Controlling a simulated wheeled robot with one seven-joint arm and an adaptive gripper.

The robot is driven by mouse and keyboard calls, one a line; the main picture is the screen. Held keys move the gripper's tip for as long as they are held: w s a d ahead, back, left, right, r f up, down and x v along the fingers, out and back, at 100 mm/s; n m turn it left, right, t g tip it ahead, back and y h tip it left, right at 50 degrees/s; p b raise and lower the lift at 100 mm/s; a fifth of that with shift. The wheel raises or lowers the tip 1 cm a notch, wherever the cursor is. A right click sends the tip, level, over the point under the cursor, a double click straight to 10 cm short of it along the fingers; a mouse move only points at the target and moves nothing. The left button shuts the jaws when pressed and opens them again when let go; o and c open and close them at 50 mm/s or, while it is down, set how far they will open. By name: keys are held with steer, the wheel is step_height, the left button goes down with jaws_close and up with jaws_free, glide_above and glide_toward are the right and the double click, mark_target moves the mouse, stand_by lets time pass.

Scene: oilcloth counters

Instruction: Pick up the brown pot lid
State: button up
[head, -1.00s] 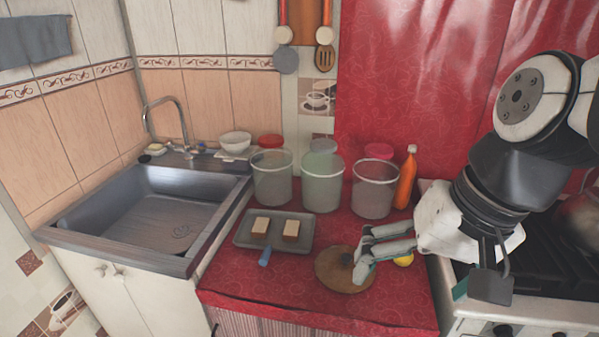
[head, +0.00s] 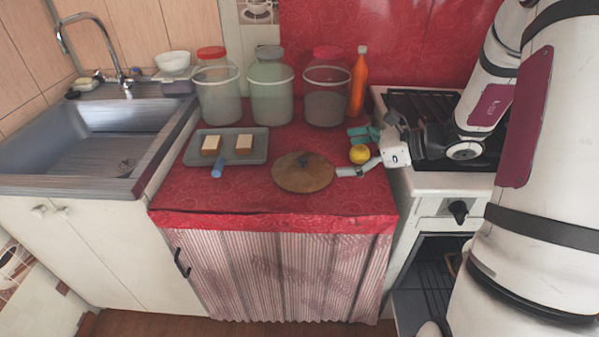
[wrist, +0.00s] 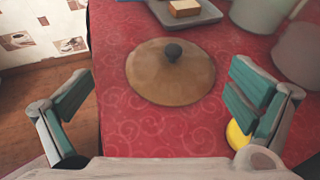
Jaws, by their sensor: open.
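The brown pot lid (head: 296,176) is round and flat with a dark knob, and lies on the red counter. In the wrist view the lid (wrist: 160,83) lies ahead of my gripper, its dark knob near the top middle. My gripper (head: 352,152) is open and empty, to the right of the lid in the head view.
A grey tray (head: 194,157) with two pale-topped blocks and a blue handle-like piece lies left of the lid. Several jars (head: 270,95) and an orange bottle (head: 357,80) stand behind. The stove (head: 425,182) is right, the sink (head: 85,150) left. The counter's front edge is near.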

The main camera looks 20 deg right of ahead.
mark_target(304, 158)
steer(key=shift+w+d+f+m+t, duration=0.2)
steer(key=shift+d+f+m, duration=0.15)
steer(key=shift+f, duration=0.1)
steer(key=shift+w+d+f+m+t, duration=0.2)
steer(key=shift+d+f+m, duration=0.05)
steer(key=shift+d+f, duration=0.15)
steer(key=b+x, duration=0.2)
steer(key=x, duration=1.1)
steer(key=shift+w+a+f, duration=0.1)
steer(key=shift+w+f, duration=0.1)
steer(key=shift+f, duration=0.05)
steer(key=shift+c, duration=0.2)
steer(key=shift+s, duration=0.1)
steer(key=c, duration=1.8)
steer(key=shift+f, duration=0.1)
steer(key=shift+c, duration=1.4)
steer(key=shift+c, duration=0.6)
